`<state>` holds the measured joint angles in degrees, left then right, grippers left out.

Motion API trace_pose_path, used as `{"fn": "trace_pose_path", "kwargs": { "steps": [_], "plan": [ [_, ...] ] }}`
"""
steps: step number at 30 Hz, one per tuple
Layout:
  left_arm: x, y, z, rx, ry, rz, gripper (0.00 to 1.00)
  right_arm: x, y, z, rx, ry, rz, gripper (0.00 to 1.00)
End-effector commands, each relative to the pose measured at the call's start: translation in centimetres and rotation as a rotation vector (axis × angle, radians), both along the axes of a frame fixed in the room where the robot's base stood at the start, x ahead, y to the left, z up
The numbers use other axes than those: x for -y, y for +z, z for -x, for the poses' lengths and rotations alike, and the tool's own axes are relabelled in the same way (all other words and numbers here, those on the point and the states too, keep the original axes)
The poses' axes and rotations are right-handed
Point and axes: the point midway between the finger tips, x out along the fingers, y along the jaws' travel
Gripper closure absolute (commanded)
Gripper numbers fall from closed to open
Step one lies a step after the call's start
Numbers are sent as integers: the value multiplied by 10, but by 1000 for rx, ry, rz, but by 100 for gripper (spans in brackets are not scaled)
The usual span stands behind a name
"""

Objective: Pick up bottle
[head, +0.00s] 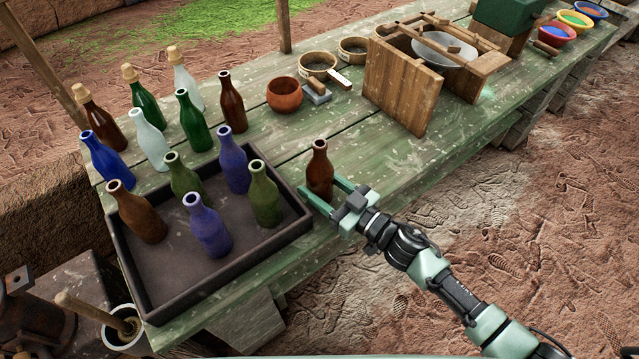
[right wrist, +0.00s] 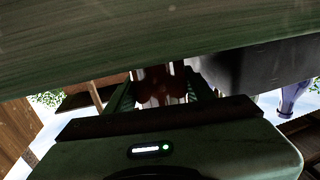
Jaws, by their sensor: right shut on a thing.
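A brown bottle (head: 320,172) stands upright on the green table (head: 370,185), just right of the dark tray. My right gripper (head: 328,190) is shut on the lower part of this bottle. In the right wrist view, the brown bottle (right wrist: 158,86) shows between the fingers, partly hidden by the gripper body. Other bottles stand in the dark tray (head: 170,310): a brown one (head: 137,215), green ones (head: 264,195) and blue ones (head: 207,228). My left gripper is not in view.
Several more bottles, such as a dark green one (head: 192,122), stand behind the tray. A clay bowl (head: 284,95), small sieves (head: 318,66) and a wooden frame (head: 400,85) are farther back. A white bucket (head: 124,335) stands at lower left. The table right of the bottle is clear.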

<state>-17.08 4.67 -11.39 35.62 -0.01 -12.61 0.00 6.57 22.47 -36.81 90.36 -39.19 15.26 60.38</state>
Motion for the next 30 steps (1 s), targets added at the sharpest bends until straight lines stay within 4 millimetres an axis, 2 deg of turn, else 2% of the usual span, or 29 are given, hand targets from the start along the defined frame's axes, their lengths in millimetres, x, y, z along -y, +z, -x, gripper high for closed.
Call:
{"fn": "trace_pose_path", "kwargs": {
  "steps": [5,18,24,30],
  "plan": [
    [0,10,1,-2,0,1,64,0,30,0,6,3,1,95],
    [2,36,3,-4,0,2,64,0,151,0,8,4,0,95],
    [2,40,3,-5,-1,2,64,0,182,0,5,1,0,95],
    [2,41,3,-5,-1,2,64,0,193,0,1,1,0,95]
  ]
}}
